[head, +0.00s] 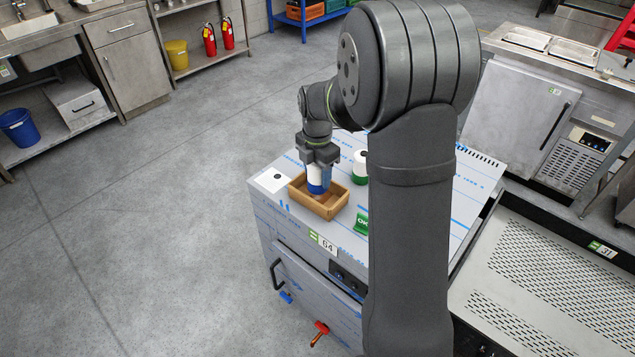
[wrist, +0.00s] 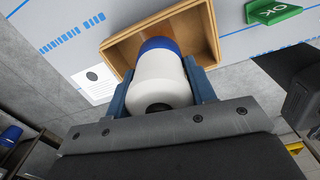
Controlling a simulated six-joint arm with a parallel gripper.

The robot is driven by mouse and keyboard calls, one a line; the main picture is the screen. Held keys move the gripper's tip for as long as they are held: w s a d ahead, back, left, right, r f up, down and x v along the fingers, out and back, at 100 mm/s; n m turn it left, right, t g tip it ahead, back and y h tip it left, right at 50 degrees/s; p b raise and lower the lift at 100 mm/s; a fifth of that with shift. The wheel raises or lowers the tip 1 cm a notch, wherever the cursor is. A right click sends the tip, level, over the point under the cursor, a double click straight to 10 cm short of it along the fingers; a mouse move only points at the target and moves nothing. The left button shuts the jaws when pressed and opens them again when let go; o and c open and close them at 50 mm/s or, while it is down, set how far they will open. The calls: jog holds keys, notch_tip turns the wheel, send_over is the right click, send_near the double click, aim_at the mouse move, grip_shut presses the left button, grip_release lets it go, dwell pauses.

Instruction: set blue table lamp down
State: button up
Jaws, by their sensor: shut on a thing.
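The blue table lamp (head: 318,178) has a white body and a blue band at its lower end. It also shows in the wrist view (wrist: 160,80), between the two fingers. My gripper (head: 318,165) is shut on it from above and holds it upright, over or partly inside a wooden box (head: 334,210). The box is open-topped and also fills the upper middle of the wrist view (wrist: 120,54). I cannot tell whether the lamp touches the box floor.
The box stands on a steel cabinet top (head: 280,211). A white and green lamp-like object (head: 360,167) and a green OK sign (head: 361,224) stand to its right. A white card (head: 272,180) lies to its left. A perforated tray (head: 550,280) is at far right.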

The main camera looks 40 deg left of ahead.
aim_at(317, 183)
jog(key=shift+f, duration=1.9)
jog(key=o, duration=1.2)
jog(key=shift+f, duration=0.15)
notch_tip(317, 183, up, 12)
jog(key=shift+r, duration=0.2)
jog(key=shift+f, duration=0.1)
